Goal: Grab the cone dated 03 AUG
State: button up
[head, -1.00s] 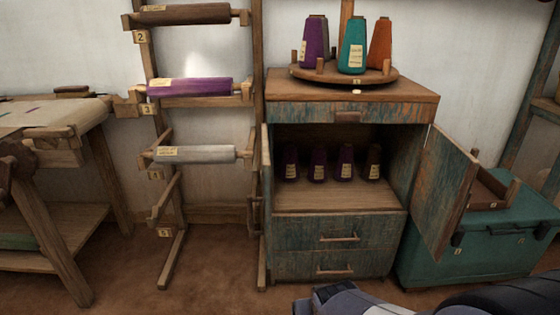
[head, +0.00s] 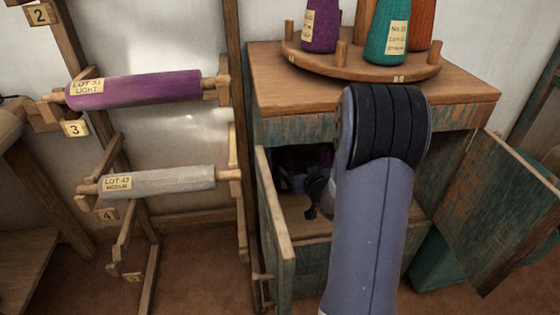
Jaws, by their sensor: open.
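The open cabinet (head: 278,213) holds dark purple cones (head: 318,157) on its inner shelf. They are mostly hidden behind my arm and in shadow, and no date label on them can be read. My gripper (head: 293,181) is inside the cabinet opening, low in front of the cones and partly hidden by my wrist. It is open; I cannot tell whether it touches a cone. On the round stand (head: 365,67) on top are a purple cone (head: 321,22), a teal cone (head: 388,30) and an orange cone (head: 421,22); no 03 AUG date is readable there.
The cabinet's left door (head: 275,235) and right door (head: 497,205) stand open beside my arm. A rack at left holds a purple roll (head: 135,90) and a grey roll (head: 160,182). A teal chest (head: 435,262) is behind the right door.

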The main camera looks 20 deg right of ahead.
aim_at(288, 160)
jog(key=b+x, duration=0.1)
jog(key=x, duration=0.3)
jog(key=shift+w+f, duration=0.15)
jog(key=shift+w, duration=0.2)
jog(key=x, duration=0.1)
jog(key=b+x, duration=0.1)
jog(key=x, duration=0.1)
jog(key=b+x, duration=0.1)
jog(key=shift+w+a+f, duration=0.1)
jog(key=shift+w+a, duration=0.15)
jog(key=shift+a, duration=0.05)
jog(key=shift+w, duration=0.6)
jog(key=c, duration=1.5)
